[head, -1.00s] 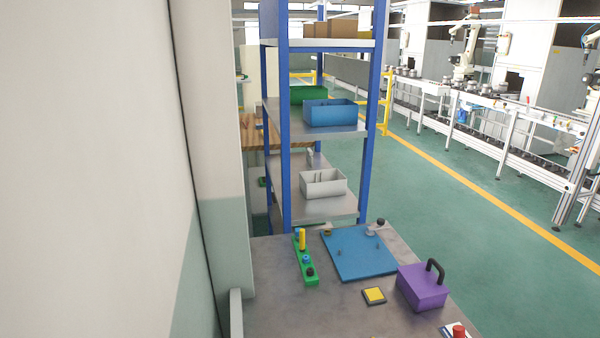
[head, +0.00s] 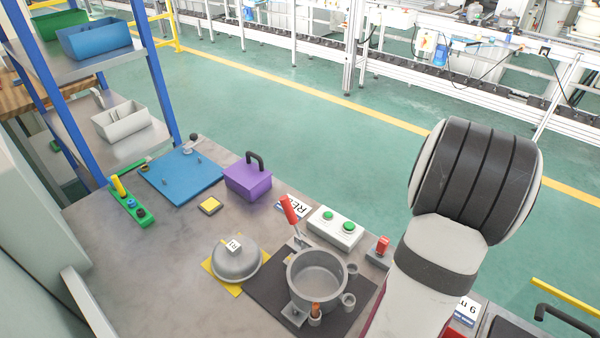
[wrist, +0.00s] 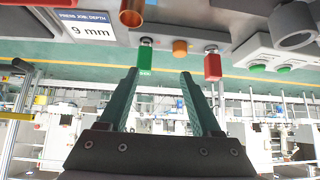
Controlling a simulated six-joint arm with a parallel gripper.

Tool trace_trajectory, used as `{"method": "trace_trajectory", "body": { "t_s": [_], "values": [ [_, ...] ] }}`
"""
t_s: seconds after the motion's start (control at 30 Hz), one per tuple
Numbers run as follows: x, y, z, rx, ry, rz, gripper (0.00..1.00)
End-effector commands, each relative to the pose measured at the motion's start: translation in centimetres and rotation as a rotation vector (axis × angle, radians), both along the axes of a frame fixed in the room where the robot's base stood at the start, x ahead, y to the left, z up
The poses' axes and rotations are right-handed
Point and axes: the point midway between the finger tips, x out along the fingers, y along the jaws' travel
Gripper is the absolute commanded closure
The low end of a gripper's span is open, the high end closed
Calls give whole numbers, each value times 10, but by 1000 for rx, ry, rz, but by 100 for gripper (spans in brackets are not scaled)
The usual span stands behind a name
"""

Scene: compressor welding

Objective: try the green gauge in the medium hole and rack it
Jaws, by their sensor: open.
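A green block-shaped piece (wrist: 145,57), which looks like the green gauge, stands at the table edge in the wrist view, with a metal pin at its table end. Its small lettering is unreadable. My gripper (wrist: 160,78) is open and empty, its left fingertip close to the green piece in the picture. I cannot tell whether they touch. A similar red piece (wrist: 212,65) is to the right; it also shows in the head view (head: 381,247). My arm hides the green piece in the head view. I cannot tell which hole is the medium one.
A metal pot (head: 317,278), domed lid (head: 236,262) and green-button box (head: 335,229) are nearer. A copper cylinder (wrist: 131,12) is beside the green piece.

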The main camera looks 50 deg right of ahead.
Motion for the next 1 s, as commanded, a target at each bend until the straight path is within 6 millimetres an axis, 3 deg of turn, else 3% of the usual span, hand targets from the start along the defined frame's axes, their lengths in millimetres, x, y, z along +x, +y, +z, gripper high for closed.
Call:
{"method": "trace_trajectory", "body": {
  "t_s": [0.03,0.1,0.27,0.6,0.83,0.87,1.0],
  "values": [
    [-15,-3,-3,-16,8,-30,35],
    [-23,-6,-4,-35,15,-44,35],
    [-23,-14,-10,-39,16,-42,35],
    [-22,-57,-53,-40,15,-40,35],
    [-22,-60,-55,-42,15,-40,35],
    [-22,-60,-55,-42,15,-40,37],
    [-22,-60,-55,-41,15,-40,62]
  ]
}}
